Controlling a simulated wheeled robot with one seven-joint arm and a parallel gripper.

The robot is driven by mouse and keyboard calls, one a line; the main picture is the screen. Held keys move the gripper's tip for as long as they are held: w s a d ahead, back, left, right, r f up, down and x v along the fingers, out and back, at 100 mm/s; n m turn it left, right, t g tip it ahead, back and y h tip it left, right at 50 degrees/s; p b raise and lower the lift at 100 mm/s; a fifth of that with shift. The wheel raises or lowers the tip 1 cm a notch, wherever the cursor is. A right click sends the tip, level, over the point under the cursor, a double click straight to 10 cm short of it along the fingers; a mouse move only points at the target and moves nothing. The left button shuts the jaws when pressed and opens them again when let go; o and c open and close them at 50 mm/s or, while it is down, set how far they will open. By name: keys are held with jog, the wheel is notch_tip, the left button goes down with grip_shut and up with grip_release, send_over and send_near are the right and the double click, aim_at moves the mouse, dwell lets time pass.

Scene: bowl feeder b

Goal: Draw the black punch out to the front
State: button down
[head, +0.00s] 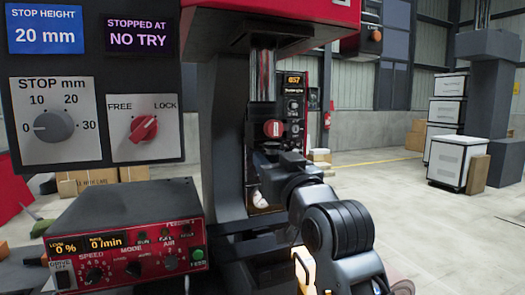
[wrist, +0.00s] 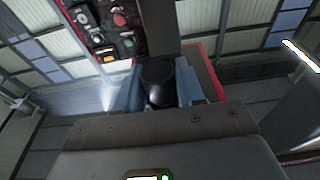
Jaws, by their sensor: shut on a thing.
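In the wrist view the black punch (wrist: 158,86), a dark round cylinder, stands between the two blue-grey fingers of my gripper (wrist: 157,70). The fingers are shut on it from both sides. In the head view my gripper (head: 270,153) is at the press, just below the red clamp (head: 273,128) at the lower end of the chrome ram (head: 263,75). My wrist and arm hide most of the punch there, so I cannot tell whether it still sits in its seat. The LOCK/FREE knob (head: 144,128) is red, with its pointer turned toward LOCK.
A control panel (head: 95,165) with a STOP mm dial (head: 54,127) hangs at the left. A red and black feeder controller (head: 125,235) stands below it. The press column (head: 222,150) is close by my arm. The floor to the right (head: 400,200) is open.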

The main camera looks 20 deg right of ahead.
jog(key=shift+s+r, duration=0.1)
jog(key=shift+s, duration=1.25)
